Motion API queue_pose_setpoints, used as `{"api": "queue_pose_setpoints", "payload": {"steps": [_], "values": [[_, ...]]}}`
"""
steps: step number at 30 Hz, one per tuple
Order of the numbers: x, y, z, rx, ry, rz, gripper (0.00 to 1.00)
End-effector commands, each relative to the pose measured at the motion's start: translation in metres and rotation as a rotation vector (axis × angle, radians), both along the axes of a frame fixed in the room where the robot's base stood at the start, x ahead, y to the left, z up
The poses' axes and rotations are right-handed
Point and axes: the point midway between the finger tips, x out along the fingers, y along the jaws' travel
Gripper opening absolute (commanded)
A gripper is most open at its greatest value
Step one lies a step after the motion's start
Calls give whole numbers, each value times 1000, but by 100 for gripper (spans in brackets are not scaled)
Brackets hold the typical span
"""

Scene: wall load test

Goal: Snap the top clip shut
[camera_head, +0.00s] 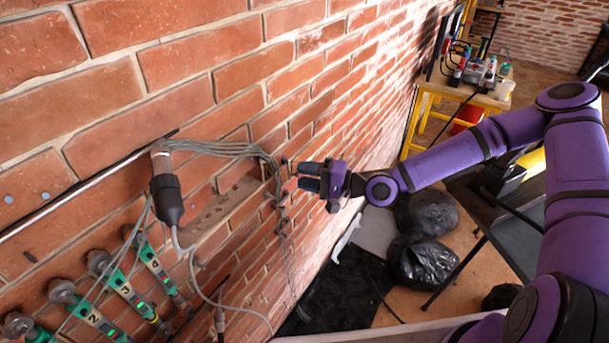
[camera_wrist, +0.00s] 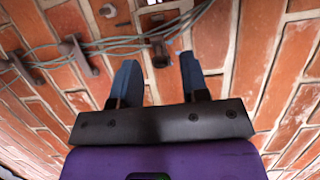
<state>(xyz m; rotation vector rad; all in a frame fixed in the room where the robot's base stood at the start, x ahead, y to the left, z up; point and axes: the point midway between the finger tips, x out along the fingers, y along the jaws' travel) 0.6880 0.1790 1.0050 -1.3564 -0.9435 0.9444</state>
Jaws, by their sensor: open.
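My gripper (camera_head: 299,177) is open near the brick wall, its two blue-grey fingers pointing at the wall. In the wrist view, my gripper (camera_wrist: 157,68) has a small rusty brown clip (camera_wrist: 159,47) showing between and just beyond the fingertips. Whether the fingers touch it cannot be told. Grey cables (camera_wrist: 110,44) run across this clip and two similar brackets to its left. I cannot tell for sure which clip is the top one, or whether the clip's jaw is open. In the head view the cable bundle (camera_head: 222,149) bends down the wall beside my gripper, and the clips there are partly hidden.
A black connector (camera_head: 167,195) hangs from a metal rod (camera_head: 75,193) at left. Several numbered green devices (camera_head: 98,320) are on the wall below. Black bags (camera_head: 422,260) lie on the floor. A yellow-framed workbench (camera_head: 478,92) stands at the back.

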Motion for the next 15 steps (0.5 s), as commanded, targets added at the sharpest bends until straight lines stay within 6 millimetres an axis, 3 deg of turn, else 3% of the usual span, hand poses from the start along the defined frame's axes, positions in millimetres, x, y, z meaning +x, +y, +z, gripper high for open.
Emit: {"api": "queue_pose_setpoints", "payload": {"steps": [11, 12, 15], "values": [[2, 5, 0, 0, -1, 0, 41], [2, 5, 0, 0, -1, 0, 39], [2, 5, 0, 0, -1, 0, 16]]}}
